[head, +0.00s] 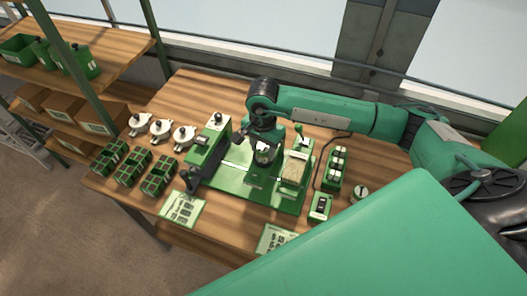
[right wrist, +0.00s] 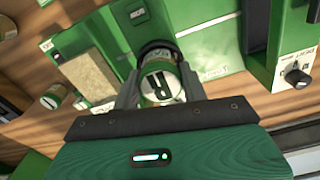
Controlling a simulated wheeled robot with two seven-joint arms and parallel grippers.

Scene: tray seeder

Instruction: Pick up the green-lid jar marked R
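My left gripper is not in view.
Another small jar (head: 360,191) stands at the board's right, near a green switch box (head: 320,207). Several white-lidded pots (head: 161,128) and green seed trays (head: 159,176) are at the left. A tan pad block (head: 294,170) is close right of the gripper.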

